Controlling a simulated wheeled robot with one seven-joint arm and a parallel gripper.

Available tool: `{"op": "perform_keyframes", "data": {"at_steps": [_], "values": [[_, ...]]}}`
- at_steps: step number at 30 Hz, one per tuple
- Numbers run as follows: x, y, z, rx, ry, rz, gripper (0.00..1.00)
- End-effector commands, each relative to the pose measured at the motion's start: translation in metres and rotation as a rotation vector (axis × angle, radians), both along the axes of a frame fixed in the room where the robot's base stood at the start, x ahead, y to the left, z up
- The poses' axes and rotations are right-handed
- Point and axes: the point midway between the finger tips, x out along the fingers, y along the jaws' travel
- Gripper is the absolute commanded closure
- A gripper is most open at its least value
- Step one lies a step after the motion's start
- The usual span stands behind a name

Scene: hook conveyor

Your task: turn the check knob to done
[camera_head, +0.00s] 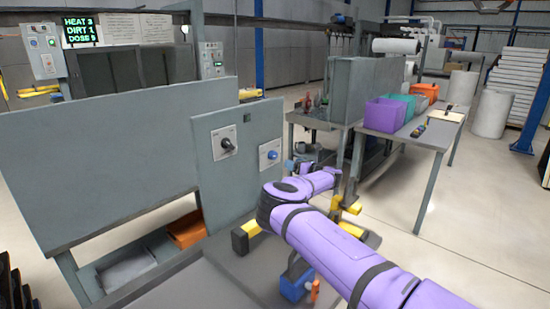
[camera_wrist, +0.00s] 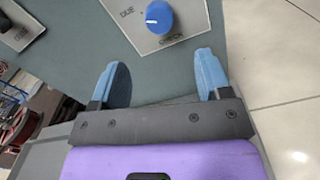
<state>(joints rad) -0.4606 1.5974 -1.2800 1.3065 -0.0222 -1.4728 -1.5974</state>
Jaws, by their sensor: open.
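The check knob is a round blue knob (camera_wrist: 159,17) on a pale plate (camera_wrist: 147,41) marked CHECK, at the top of the wrist view. Its white mark points left, toward the word DUE (camera_wrist: 127,12). No "done" label can be read. In the head view the blue knob (camera_head: 272,155) sits at the right of a grey-green panel (camera_head: 238,182). My gripper (camera_wrist: 163,70) is open and empty. Its two blue fingers point at the panel, below the knob in the wrist view and apart from it.
A black knob (camera_head: 228,144) on its own plate is left of the blue one. A screen (camera_head: 82,30) reads HEAT 3, DIRT 1, DOSE 5 or 9. A table (camera_head: 405,136) with purple, teal and orange bins stands behind right. Open floor (camera_head: 480,210) lies at right.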

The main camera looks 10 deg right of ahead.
Motion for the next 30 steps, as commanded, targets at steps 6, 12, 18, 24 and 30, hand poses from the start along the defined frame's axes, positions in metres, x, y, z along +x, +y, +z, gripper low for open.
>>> {"op": "perform_keyframes", "data": {"at_steps": [6,12,18,24,30], "values": [[0.016,0.013,-0.001,-0.002,-0.002,0.007,0.29],[0.043,0.033,-0.001,-0.003,-0.001,0.006,0.29],[0.066,0.049,-0.001,-0.001,-0.001,0.005,0.29],[0.081,0.060,0.000,-0.001,-0.001,0.004,0.29],[0.086,0.064,0.000,-0.001,0.000,0.003,0.29]]}}
